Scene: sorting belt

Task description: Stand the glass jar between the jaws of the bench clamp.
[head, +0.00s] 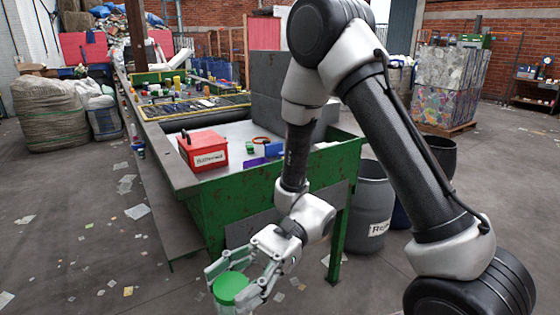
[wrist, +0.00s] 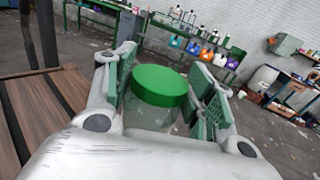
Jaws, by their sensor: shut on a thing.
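The glass jar with a green lid (head: 231,288) is between the fingers of my gripper (head: 237,280), low in front of the green sorting bench in the head view. In the wrist view the green lid (wrist: 160,84) faces me and the clear body below it is partly hidden by my wrist. My gripper (wrist: 165,100) is shut on the jar, with a green pad on each side. The jar is held clear of the bench. A blue object (head: 273,149) on the bench top may be the bench clamp; I cannot make out its jaws.
A red box (head: 203,150) stands on the bench top (head: 225,178), with a grey block (head: 290,115) behind. A grey barrel (head: 370,205) stands right of the bench. Litter lies on the open floor at left. The wrist view shows a shelf of bottles (wrist: 190,45) along the far wall.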

